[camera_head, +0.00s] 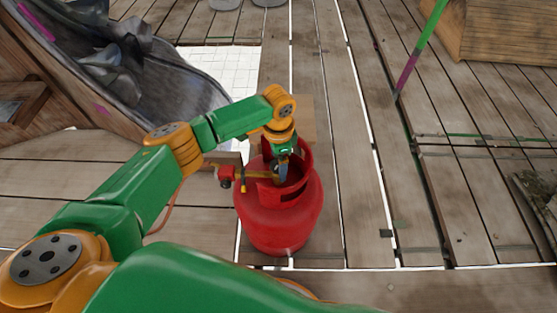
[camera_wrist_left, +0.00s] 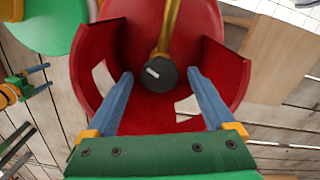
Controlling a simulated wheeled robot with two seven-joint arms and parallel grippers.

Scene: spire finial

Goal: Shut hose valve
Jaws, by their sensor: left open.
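A red gas cylinder (camera_head: 277,226) stands upright on the deck, with a red collar around its top. In the left wrist view, a black round knob (camera_wrist_left: 160,74) with a white mark sits inside the collar (camera_wrist_left: 97,75), at the end of a brass stem (camera_wrist_left: 170,25). My left gripper (camera_head: 280,172) reaches down into the collar from above. Its two blue fingers are apart, one on each side of the knob, with gaps visible. A red fitting (camera_head: 225,172) sticks out left of the cylinder. My right gripper (camera_wrist_left: 44,79) shows at the left wrist view's edge, fingers apart and empty.
An orange hose (camera_head: 170,212) hangs left of the cylinder, behind my left arm. A wooden block (camera_head: 300,108) is behind the cylinder. A curved wooden structure with grey fabric (camera_head: 100,40) is at the upper left. The plank deck to the right is mostly clear.

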